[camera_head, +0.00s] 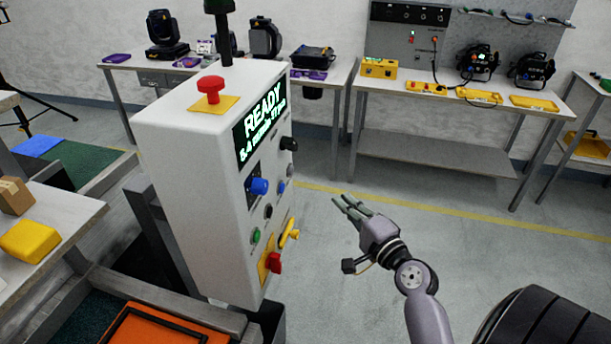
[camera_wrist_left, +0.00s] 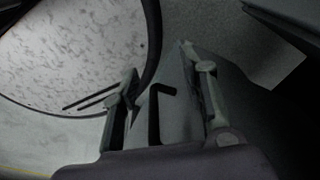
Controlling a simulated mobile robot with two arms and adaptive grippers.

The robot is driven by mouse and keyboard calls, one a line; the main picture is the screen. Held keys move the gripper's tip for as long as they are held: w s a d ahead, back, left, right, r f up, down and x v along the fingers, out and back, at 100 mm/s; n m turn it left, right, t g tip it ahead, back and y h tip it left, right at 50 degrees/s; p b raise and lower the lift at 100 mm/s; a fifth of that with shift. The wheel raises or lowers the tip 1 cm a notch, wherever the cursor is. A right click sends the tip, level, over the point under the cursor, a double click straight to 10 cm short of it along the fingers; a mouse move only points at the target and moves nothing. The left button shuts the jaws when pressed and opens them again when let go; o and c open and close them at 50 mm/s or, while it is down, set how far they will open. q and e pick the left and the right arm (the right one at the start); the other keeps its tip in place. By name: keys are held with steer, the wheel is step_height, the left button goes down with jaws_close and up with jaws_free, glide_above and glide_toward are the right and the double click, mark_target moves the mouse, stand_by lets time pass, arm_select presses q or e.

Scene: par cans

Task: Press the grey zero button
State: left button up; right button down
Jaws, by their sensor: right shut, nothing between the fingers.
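The white control box (camera_head: 215,170) stands left of centre, its button panel turned to the right and seen at a steep slant.
A red mushroom button (camera_head: 210,88) tops the box. The panel also bears a lit READY screen (camera_head: 262,123), a black knob (camera_head: 288,144), a green button (camera_head: 255,236), a yellow lever (camera_head: 289,233) and a red switch (camera_head: 274,262). Floor right of the box is clear.

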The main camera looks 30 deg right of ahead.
mark_target(291, 170)
steer(key=w+a+p, duration=0.1)
steer(key=w+p, duration=0.3)
steer(key=w, duration=0.9)
steer(key=shift+a, duration=0.4)
steer(key=shift+f, duration=0.1)
